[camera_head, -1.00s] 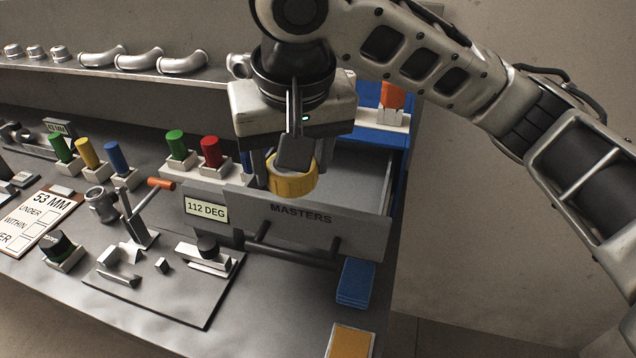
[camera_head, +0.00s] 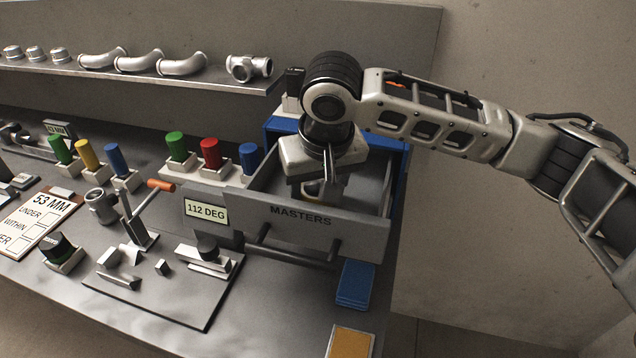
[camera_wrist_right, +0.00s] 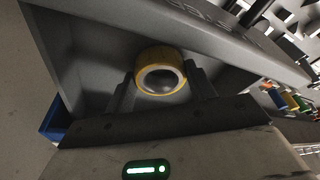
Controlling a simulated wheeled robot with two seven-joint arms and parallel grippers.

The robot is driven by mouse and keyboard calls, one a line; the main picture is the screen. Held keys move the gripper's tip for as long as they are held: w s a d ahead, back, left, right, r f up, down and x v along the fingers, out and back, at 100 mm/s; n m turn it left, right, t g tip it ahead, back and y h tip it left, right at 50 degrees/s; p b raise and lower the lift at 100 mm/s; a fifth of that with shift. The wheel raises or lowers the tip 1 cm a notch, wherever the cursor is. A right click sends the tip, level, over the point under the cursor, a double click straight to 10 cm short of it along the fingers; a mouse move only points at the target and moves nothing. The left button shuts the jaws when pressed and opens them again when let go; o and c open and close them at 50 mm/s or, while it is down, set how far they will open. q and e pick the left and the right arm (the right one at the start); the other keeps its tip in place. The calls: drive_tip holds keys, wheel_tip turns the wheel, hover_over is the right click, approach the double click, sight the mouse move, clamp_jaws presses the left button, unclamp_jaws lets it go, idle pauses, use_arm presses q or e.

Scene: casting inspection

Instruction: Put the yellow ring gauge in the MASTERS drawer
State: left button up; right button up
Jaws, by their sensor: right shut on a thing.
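The MASTERS drawer (camera_head: 301,216) is pulled open, its label facing front. My right gripper (camera_head: 314,193) points down inside it, behind the front panel. The yellow ring gauge (camera_wrist_right: 160,72) sits between the two fingers of my right gripper (camera_wrist_right: 162,88) in the right wrist view, and the gripper is shut on it. In the head view only a small part of the ring gauge (camera_head: 312,188) shows under the gripper. Whether the ring touches the drawer floor I cannot tell. My left gripper is not in view.
Green, red and blue plugs (camera_head: 210,153) stand in white holders left of the drawer. A fixture plate with a red-handled lever (camera_head: 160,185) lies at the front left. Pipe fittings line the shelf (camera_head: 140,76).

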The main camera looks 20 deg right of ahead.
drive_tip(key=shift+f, duration=0.1)
drive_tip(key=o, duration=1.1)
drive_tip(key=v, duration=1.2)
drive_tip(key=shift+w+d, duration=0.1)
